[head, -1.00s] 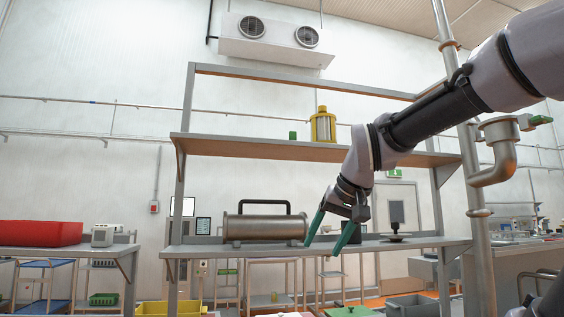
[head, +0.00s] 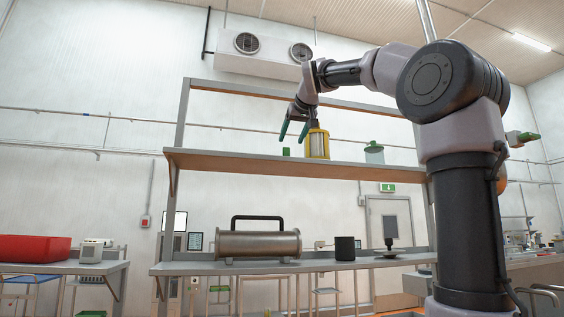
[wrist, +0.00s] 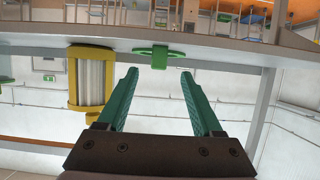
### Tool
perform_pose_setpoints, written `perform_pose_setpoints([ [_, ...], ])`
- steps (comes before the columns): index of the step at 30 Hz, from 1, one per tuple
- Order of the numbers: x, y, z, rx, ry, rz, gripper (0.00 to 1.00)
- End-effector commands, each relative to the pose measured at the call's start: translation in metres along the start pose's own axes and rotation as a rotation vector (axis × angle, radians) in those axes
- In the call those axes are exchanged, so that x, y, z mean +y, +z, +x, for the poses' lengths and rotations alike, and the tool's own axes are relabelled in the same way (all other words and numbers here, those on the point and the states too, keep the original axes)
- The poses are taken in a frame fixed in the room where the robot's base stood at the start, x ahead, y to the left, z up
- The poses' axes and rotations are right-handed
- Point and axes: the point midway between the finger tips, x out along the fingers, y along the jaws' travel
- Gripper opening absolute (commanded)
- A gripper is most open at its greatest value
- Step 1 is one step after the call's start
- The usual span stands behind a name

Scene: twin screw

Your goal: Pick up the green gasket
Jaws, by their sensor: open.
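The green gasket (head: 286,152) is a small green piece on the upper shelf, left of a yellow-framed canister (head: 318,143). In the wrist view the gasket (wrist: 160,57) shows as a green block with a flat, wider green part, beyond and between my fingertips. My gripper (head: 291,140) is open, its green fingers pointing down just above the gasket in the head view. In the wrist view my gripper (wrist: 159,72) has nothing between its fingers. How far the tips are from the gasket is hard to tell.
The canister (wrist: 91,82) stands close beside the gasket in the wrist view. A jar with a green lid (head: 374,153) stands farther right on the upper shelf (head: 230,163).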

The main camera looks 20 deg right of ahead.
Motion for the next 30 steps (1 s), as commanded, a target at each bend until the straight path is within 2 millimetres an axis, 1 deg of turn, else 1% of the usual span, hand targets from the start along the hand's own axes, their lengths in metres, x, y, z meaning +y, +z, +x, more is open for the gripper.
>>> perform_pose_setpoints([
  [1, -0.001, 0.000, 0.010, -0.002, 0.000, -0.001, 0.68],
  [3, 0.000, 0.000, 0.019, -0.002, 0.001, 0.000, 0.68],
  [8, 0.000, -0.001, 0.035, -0.001, 0.000, 0.000, 0.68],
  [12, 0.000, -0.003, 0.057, -0.001, 0.000, 0.000, 0.68],
  [15, 0.000, -0.003, 0.069, -0.002, -0.001, 0.000, 0.68],
  [18, 0.001, -0.003, 0.075, 0.001, 0.000, 0.001, 0.68],
  [25, 0.001, -0.003, 0.075, 0.001, -0.001, 0.001, 0.68],
  [26, 0.001, -0.003, 0.075, 0.001, -0.001, 0.001, 0.56],
  [27, 0.001, -0.003, 0.075, 0.001, -0.001, 0.001, 0.41],
  [29, 0.001, -0.003, 0.075, 0.000, -0.001, 0.001, 0.18],
  [30, 0.001, -0.003, 0.075, 0.000, -0.001, 0.001, 0.02],
])
